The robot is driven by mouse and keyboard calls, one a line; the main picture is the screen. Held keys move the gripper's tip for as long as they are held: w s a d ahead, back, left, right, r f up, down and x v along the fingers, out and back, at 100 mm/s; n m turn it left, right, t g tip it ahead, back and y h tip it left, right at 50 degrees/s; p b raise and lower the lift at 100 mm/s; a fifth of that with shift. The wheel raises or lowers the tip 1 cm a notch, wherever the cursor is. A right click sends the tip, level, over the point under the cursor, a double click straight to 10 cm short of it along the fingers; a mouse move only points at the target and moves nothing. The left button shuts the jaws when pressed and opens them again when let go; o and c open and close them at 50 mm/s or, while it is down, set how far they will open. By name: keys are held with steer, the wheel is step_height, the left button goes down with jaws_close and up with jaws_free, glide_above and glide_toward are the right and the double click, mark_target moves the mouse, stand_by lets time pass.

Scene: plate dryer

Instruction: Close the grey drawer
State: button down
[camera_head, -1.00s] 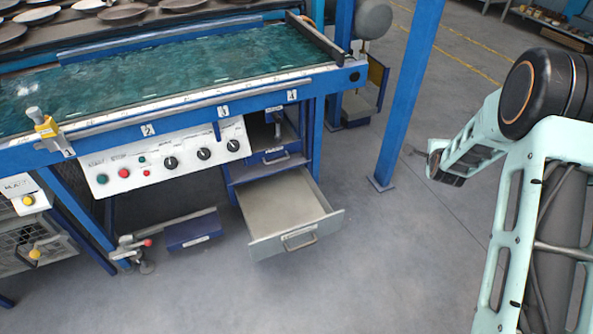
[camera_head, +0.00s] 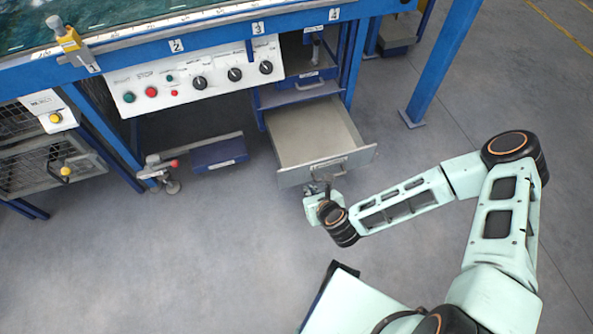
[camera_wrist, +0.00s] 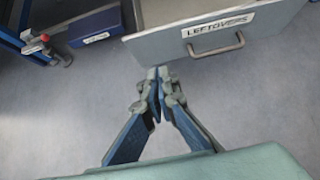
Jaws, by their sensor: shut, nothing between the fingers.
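The grey drawer (camera_head: 316,138) is pulled out from the blue workbench and looks empty in the head view. Its front panel has a bar handle (camera_wrist: 215,44) and a label reading "LEFTOVERS" in the wrist view. My gripper (camera_head: 327,183) is in front of the drawer's front panel, close to the handle in the head view. In the wrist view the fingertips (camera_wrist: 158,73) are together, just below the panel's lower left edge and left of the handle. Nothing is between them. I cannot tell whether they touch the panel.
A blue drawer (camera_head: 303,85) sits above the grey one. A blue box (camera_head: 219,154) is to the left under the bench. A blue post (camera_head: 440,70) stands to the right. The floor (camera_head: 200,260) in front is clear.

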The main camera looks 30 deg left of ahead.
steer(key=b, duration=0.3)
glide_toward(296, 170)
step_height(296, 170, down, 4)
steer(key=shift+w+a, duration=1.05)
steer(key=shift+a, duration=0.15)
steer(key=shift+w+a, duration=0.3)
steer(key=shift+a, duration=0.05)
